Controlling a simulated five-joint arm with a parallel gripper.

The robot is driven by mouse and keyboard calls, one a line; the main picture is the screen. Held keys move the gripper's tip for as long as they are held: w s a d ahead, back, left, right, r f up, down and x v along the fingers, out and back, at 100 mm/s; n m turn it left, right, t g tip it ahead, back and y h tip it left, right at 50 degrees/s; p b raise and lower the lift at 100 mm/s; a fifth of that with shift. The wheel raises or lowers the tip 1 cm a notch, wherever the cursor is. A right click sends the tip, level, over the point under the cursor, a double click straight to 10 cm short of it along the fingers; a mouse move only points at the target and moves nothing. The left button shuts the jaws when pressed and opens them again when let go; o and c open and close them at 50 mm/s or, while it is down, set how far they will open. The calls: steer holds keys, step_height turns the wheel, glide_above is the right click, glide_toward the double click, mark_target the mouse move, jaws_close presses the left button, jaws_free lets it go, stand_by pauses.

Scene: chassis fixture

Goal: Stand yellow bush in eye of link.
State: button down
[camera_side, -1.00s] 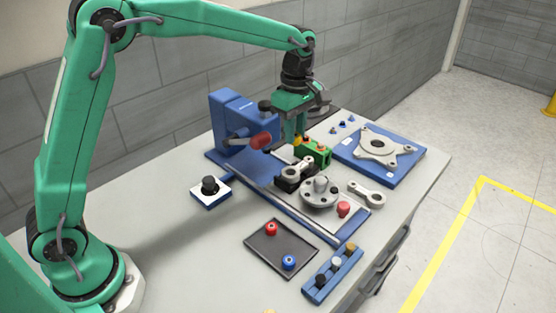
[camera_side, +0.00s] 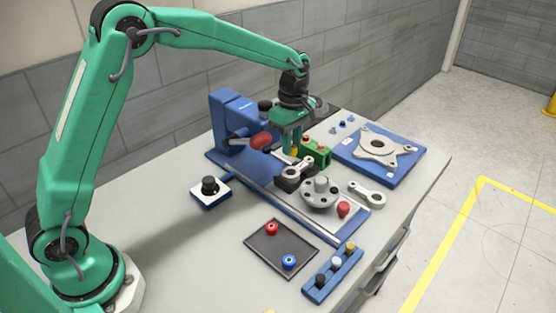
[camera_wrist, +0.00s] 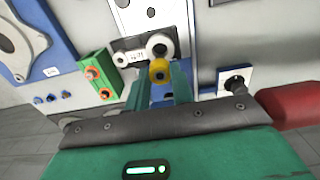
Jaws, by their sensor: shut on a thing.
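My gripper (camera_side: 292,148) is shut on the yellow bush (camera_side: 294,152), whose ring end faces the camera in the wrist view (camera_wrist: 160,72). The grey link (camera_side: 297,168) rests on a black block on the blue fixture. Its larger eye (camera_wrist: 159,45) shows just beyond the bush in the wrist view, with its smaller eye to the left. The bush appears above and just behind the link in the side view; I cannot tell whether they touch. A second, loose link (camera_side: 367,194) lies to the right.
A green block with orange knobs (camera_side: 317,154) stands close to the right of my gripper. A red handle (camera_side: 261,142) juts out on the left. A round grey hub (camera_side: 319,196) sits in front. The dark tray (camera_side: 281,248) holds a red and a blue bush.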

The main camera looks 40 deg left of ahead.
steer(key=shift+f, duration=0.15)
steer(key=shift+f, duration=2.05)
steer(key=shift+f, duration=1)
steer(key=c, duration=1.5)
jaws_free()
steer(key=shift+r, duration=0.25)
steer(key=shift+r, duration=1.3)
